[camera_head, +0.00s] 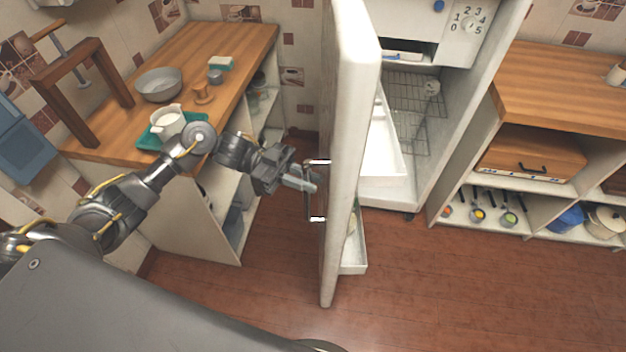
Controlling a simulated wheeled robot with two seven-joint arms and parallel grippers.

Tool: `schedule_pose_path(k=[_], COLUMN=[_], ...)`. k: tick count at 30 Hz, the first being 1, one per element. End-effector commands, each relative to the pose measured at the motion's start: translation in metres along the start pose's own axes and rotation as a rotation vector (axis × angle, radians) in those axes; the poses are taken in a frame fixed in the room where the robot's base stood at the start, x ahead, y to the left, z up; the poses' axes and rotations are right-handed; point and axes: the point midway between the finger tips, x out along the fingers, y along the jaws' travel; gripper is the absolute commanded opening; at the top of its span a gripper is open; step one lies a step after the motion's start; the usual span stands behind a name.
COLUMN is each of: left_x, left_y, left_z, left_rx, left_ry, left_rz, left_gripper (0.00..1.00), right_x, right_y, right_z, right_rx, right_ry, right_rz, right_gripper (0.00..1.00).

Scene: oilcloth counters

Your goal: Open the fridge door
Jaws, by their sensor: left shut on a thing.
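The white fridge door (347,130) stands swung wide open, seen nearly edge-on in the middle of the view. Its metal handle (309,205) is on the left face. My left gripper (312,184) is shut on the handle, between its upper and lower mounts. The fridge body (480,95) stands behind and to the right of the door, with wire shelves, a white tray-like part and a dial panel showing. Part of the interior is hidden by the door. My right gripper is not in view.
A wooden counter (205,50) on the left holds a grey bowl (158,84), a white pot (167,121) on a green tray and small items. Another counter (570,90) with shelves stands at the right. The red-brown floor (460,290) in front is clear.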

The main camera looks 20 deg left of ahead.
Motion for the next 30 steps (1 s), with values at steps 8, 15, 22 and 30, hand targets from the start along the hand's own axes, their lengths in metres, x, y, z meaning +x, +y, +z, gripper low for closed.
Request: schedule_pose_path(k=[8, 15, 22, 30], left_x=[-0.002, -0.002, -0.002, -0.021], left_y=[0.000, 0.000, 0.000, -0.001], left_z=[0.000, 0.000, 0.000, 0.004], left_rx=[0.000, 0.001, 0.001, 0.002], left_ry=[-0.002, -0.001, -0.001, -0.003], left_rz=[-0.002, -0.003, -0.003, -0.005], left_gripper=[0.00, 0.29, 0.35, 0.35], right_x=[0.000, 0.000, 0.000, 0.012], right_y=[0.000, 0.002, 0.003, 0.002], right_z=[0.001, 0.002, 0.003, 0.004], right_rx=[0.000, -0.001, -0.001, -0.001], right_ry=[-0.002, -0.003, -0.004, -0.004], right_rz=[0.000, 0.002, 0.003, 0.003], right_gripper=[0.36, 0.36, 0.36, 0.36])
